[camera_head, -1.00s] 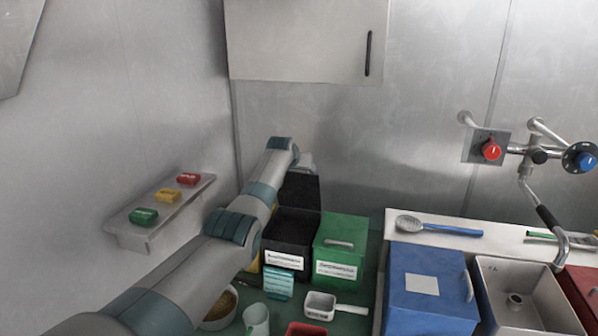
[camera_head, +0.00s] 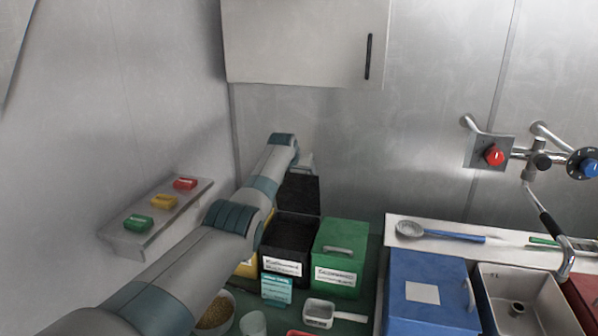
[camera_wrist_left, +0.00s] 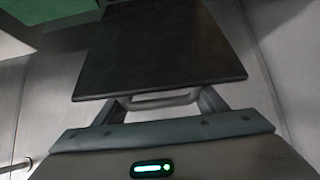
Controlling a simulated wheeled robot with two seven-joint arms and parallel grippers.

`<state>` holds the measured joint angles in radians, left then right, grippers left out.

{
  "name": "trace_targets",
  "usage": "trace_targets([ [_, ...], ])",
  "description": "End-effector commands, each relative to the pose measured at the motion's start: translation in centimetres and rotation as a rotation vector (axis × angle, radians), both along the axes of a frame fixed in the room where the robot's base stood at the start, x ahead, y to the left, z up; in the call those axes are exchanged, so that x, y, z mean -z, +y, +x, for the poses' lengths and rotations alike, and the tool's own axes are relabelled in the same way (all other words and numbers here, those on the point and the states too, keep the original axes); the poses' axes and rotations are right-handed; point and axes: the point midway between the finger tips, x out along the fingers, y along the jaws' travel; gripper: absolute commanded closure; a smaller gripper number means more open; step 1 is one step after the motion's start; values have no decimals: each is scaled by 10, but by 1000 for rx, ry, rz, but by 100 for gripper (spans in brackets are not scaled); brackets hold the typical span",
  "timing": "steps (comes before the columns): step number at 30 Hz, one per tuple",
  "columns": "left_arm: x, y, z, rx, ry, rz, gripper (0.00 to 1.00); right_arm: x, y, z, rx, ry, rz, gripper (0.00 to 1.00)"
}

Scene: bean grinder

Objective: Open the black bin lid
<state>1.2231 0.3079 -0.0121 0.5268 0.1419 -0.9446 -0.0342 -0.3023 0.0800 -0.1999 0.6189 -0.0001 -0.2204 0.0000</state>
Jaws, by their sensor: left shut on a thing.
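The black bin (camera_head: 280,263) stands between a yellow bin and a green bin, with a white label on its front. Its black lid (camera_head: 304,190) is raised at the back, tilted up above the bin's dark opening. In the left wrist view the lid (camera_wrist_left: 160,50) fills the upper middle, with its light handle (camera_wrist_left: 150,100) along the near edge. My left gripper (camera_wrist_left: 157,102) is shut on that handle, its fingers at either side. In the head view my left arm reaches over from the left, and the gripper (camera_head: 306,162) is mostly hidden at the lid's top.
The green bin (camera_head: 340,262) is closed, to the right. The yellow bin (camera_head: 246,269) is mostly hidden by my arm. A teal box (camera_head: 276,290), white scoop (camera_head: 320,312) and bowl (camera_head: 217,310) stand in front. A wall cabinet (camera_head: 300,40) hangs above; a blue box (camera_head: 420,320) stands right.

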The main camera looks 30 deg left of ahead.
Motion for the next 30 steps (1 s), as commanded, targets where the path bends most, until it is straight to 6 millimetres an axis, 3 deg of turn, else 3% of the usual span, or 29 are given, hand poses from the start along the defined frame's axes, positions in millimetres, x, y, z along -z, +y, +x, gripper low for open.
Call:
trace_targets([
  [1,14,-3,-3,2,20,-6,75,1,0,1,0,-1,0,69],
  [16,14,-3,-3,1,20,-6,75,1,0,3,0,-4,1,69],
  [17,14,-3,-3,1,20,-6,33,1,0,3,0,-4,1,69],
  [19,13,-3,-3,1,18,-6,16,1,0,3,0,-4,1,69],
  [30,5,-1,-1,1,7,-2,16,0,0,6,0,-7,1,69],
])
